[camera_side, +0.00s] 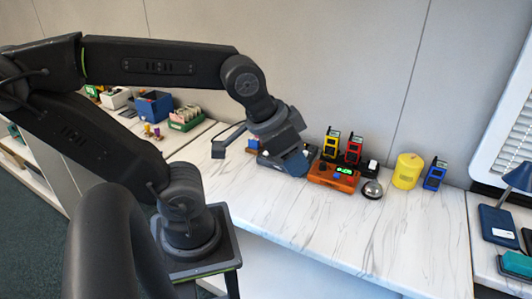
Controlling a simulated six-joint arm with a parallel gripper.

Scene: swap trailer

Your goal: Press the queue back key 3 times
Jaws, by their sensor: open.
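An orange box (333,177) with a small lit green display and dark keys on top sits on the white marbled counter (350,215). The key markings are too small to read, so I cannot tell which is the queue back key. A dark blue device (296,163) stands just left of the orange box, partly hidden by my arm. My gripper (259,149) is open above the counter, to the left of the orange box. Its jaws appear empty and apart from the orange box.
A silver bell (372,189) stands right of the orange box. Yellow (331,143) and red (354,148) handheld devices stand behind it. A yellow cylinder (407,171) and a blue handheld device (435,174) are farther right. The counter's front is clear.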

